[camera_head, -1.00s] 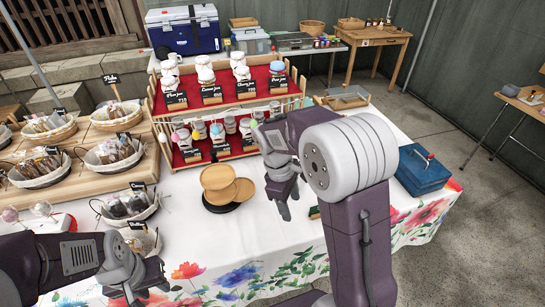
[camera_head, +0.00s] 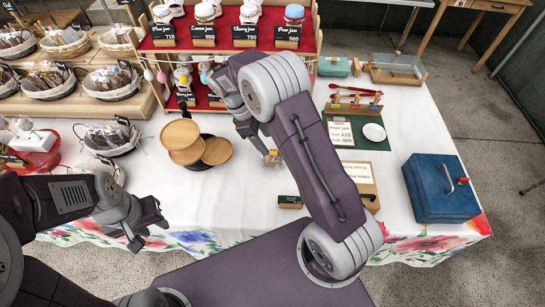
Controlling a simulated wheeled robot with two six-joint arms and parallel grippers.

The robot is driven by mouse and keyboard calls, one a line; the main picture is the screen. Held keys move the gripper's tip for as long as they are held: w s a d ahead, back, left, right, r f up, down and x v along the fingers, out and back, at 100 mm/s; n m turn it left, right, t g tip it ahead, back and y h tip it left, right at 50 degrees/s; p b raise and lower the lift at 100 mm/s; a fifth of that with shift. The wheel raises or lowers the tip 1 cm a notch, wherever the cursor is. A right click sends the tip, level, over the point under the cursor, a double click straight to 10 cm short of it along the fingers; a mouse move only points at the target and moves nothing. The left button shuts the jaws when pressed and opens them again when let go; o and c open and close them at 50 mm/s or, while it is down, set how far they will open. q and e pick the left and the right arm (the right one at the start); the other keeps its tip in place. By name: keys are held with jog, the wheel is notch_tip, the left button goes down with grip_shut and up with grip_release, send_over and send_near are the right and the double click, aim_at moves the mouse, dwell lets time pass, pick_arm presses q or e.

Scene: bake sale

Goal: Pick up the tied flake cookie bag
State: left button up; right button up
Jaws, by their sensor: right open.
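A small clear bag with yellowish contents (camera_head: 271,159) stands on the white tablecloth near the middle; it may be the tied flake cookie bag, but its tie is too small to make out. My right gripper (camera_head: 260,148) is open, pointing down just above and beside this bag, and partly hides it. I cannot tell whether they touch. My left gripper (camera_head: 150,232) is open and empty over the table's front edge at the left, well away from the bag.
Round wooden trays (camera_head: 186,156) lie left of the bag. A tiered red jar stand (camera_head: 221,36) is behind. Wicker baskets of bags (camera_head: 110,82) fill the left.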

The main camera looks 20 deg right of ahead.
aim_at(271, 149)
jog(key=x, duration=0.3)
jog(key=shift+d+f, duration=0.2)
jog(key=shift+d, duration=0.35)
jog(key=b+x, duration=0.1)
jog(key=x, duration=0.4)
jog(key=shift+f, duration=0.35)
jog(key=c, duration=0.8)
